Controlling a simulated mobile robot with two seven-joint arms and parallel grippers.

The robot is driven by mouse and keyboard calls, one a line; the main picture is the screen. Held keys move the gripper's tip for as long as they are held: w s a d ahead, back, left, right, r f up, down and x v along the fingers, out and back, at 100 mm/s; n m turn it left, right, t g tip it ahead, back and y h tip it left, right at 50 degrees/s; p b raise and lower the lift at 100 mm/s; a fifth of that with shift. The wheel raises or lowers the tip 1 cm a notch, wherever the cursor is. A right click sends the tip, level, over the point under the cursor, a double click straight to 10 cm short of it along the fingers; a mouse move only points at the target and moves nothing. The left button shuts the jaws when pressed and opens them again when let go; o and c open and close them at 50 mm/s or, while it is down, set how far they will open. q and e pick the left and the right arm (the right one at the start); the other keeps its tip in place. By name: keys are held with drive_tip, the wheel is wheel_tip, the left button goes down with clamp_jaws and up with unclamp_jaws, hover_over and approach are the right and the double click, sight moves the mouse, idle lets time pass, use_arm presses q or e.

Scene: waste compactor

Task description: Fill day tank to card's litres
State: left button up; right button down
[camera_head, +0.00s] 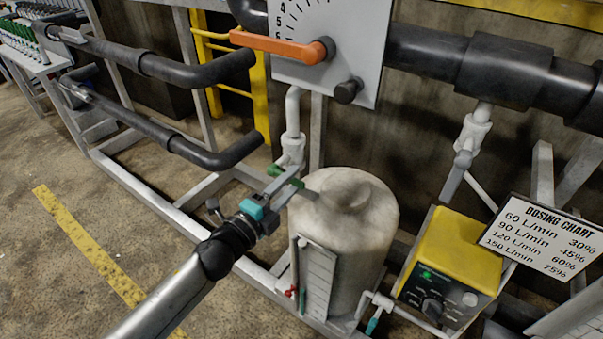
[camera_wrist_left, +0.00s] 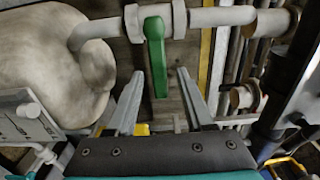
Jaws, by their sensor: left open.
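The whitish, rounded day tank (camera_head: 350,245) stands at the centre of the head view, and its side (camera_wrist_left: 45,60) shows at left in the left wrist view. A scale panel (camera_head: 316,280) is on its front; its reading is too small to tell. A green valve handle (camera_wrist_left: 155,55) sits on the white pipe above the tank; in the head view a small part (camera_head: 274,170) shows. My left gripper (camera_head: 297,188) is open beside the tank top. In the wrist view its fingertips (camera_wrist_left: 159,82) lie either side of the handle, without visible contact. No card with litres is readable.
A grey dial panel (camera_head: 352,75) with an orange lever (camera_head: 275,43) hangs above. A yellow dosing unit (camera_head: 450,265) and a dosing chart (camera_head: 545,240) are at right. Black pipes (camera_head: 160,65) run at left above the frame. Open floor with a yellow stripe (camera_head: 90,245) lies left.

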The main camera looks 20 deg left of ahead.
sight(295, 179)
use_arm(q)
drive_tip(key=shift+b+x, duration=0.3)
drive_tip(key=shift+x, duration=2)
clamp_jaws()
